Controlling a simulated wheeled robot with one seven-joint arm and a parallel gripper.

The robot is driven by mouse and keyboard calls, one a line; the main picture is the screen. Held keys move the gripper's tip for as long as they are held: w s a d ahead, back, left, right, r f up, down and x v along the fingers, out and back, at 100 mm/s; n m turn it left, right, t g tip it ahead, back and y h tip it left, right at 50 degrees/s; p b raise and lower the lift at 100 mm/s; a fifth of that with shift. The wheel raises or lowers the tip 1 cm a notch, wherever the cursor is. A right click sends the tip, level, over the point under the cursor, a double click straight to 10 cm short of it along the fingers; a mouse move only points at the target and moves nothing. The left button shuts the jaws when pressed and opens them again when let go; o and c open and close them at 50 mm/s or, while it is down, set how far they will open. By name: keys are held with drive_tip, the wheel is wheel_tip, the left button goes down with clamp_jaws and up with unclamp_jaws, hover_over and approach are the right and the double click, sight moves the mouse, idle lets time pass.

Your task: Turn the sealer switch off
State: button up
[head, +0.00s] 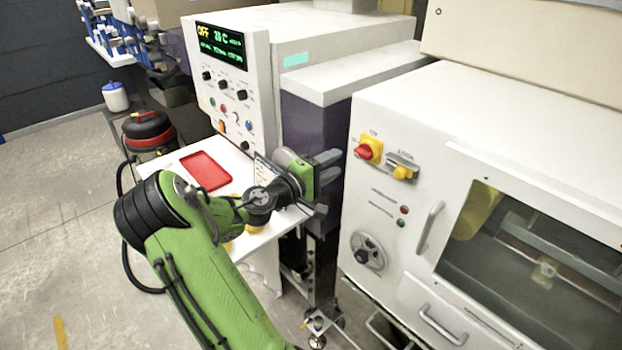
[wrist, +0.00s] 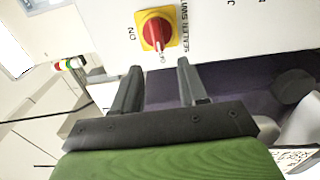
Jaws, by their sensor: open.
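The sealer switch is a red rotary handle on a yellow plate (head: 369,149), on the white cabinet front. In the wrist view the switch (wrist: 157,31) is ahead of the fingers, with "ON" to its left and part of "SEALER SWITCH" to its right. Its red handle runs roughly up and down in that view, across the direction to "ON". My gripper (head: 326,183) is left of the switch in the head view, facing the cabinet. In the wrist view my gripper (wrist: 160,64) is open and empty, the fingers apart from the switch.
A yellow lock knob (head: 402,170) sits right of the switch. A door handle (head: 430,227) and handwheel (head: 368,251) project below. A control panel with an "OFF" display (head: 221,46) and a red tray (head: 205,171) on a white shelf are at the left.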

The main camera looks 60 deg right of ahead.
drive_tip(key=v, duration=0.9)
drive_tip(key=shift+b, duration=0.35)
